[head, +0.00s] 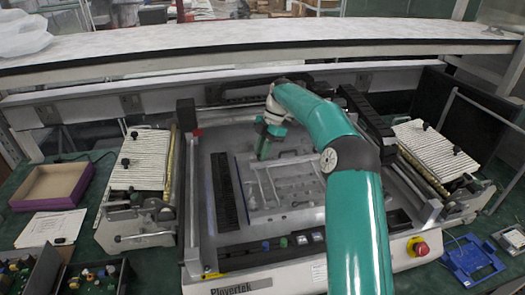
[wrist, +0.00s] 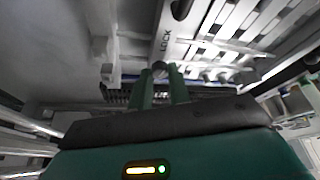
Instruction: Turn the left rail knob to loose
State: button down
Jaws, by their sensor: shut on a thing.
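My teal gripper (head: 262,154) points down at the upper left of the metal fixture plate (head: 285,203) in the machine's bed. In the wrist view my gripper (wrist: 160,80) has its two green fingers shut on a small grey rail knob (wrist: 159,66). The word LOCK is printed on the pale surface just beyond the knob. The fingers hide part of the knob, so its turn position cannot be told. In the head view the knob is too small to make out.
Ribbed feeder units stand left (head: 142,160) and right (head: 436,150) of the bed. A red emergency button (head: 420,248) sits at the front right. A purple-edged box (head: 52,184) lies at the left. My arm covers the bed's right part.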

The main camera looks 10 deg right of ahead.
jog(key=n+g+h, duration=0.1)
jog(key=n, duration=0.3)
jog(key=shift+w+a, duration=0.1)
jog(key=shift+a, duration=0.05)
jog(key=shift+g, duration=0.3)
jog(key=c, duration=1.3)
grip_release()
jog(key=shift+r, duration=0.1)
